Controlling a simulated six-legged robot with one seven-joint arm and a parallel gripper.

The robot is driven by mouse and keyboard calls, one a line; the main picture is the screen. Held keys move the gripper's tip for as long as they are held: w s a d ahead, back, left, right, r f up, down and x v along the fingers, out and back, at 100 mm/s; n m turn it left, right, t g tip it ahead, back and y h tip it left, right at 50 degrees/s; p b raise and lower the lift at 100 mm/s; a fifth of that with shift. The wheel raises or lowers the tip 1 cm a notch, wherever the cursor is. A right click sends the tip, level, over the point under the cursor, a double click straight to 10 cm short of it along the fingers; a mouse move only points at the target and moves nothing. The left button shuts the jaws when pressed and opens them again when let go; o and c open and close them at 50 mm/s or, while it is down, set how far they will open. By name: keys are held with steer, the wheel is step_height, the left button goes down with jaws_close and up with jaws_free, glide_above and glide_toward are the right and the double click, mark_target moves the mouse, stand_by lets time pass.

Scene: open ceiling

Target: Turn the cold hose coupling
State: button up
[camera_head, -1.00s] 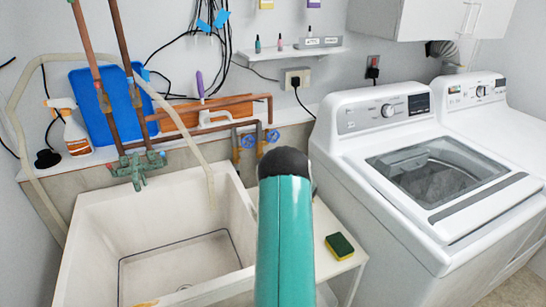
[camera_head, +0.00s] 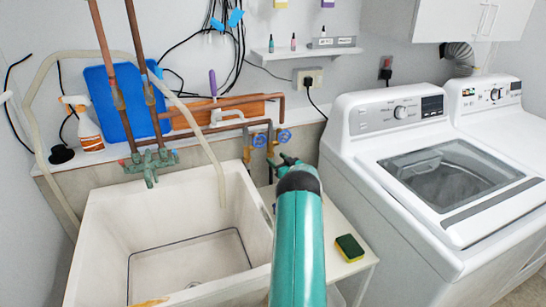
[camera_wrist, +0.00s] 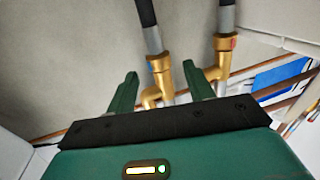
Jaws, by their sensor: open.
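Two brass valves with grey hose couplings stand side by side in the wrist view. The left coupling (camera_wrist: 153,40) has a black hose above it, and its brass valve (camera_wrist: 160,72) shows between my finger tips. The right coupling (camera_wrist: 226,18) sits over a valve with a red mark. My gripper (camera_wrist: 160,88) is open, with one green finger on each side of the left valve; contact cannot be told. In the head view, my gripper (camera_head: 289,160) is just below two blue valve handles (camera_head: 271,138); the couplings are hard to make out there.
A deep white sink (camera_head: 110,215) stands at left, with a green faucet (camera_head: 148,163) and copper pipes behind it. A white washer (camera_head: 390,160) is close on the right. A low shelf (camera_head: 335,262) holds a sponge (camera_head: 349,247).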

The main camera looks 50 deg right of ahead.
mark_target(271, 156)
steer(key=shift+x, duration=1.95)
steer(key=shift+c, duration=0.4)
steer(key=c, duration=0.9)
steer(key=shift+h, duration=0.3)
steer(key=shift+w+r+m+g+h, duration=0.15)
steer(key=shift+m+g+h, duration=0.35)
steer(key=shift+m+h, duration=0.45)
steer(key=shift+w+a+m+g+h, duration=0.1)
steer(key=shift+a+m+g+h, duration=0.05)
steer(key=shift+m+g+h, duration=1)
steer(key=shift+a+m+g+h, duration=0.1)
steer(key=shift+m+g+h, duration=0.65)
steer(key=shift+h, duration=0.75)
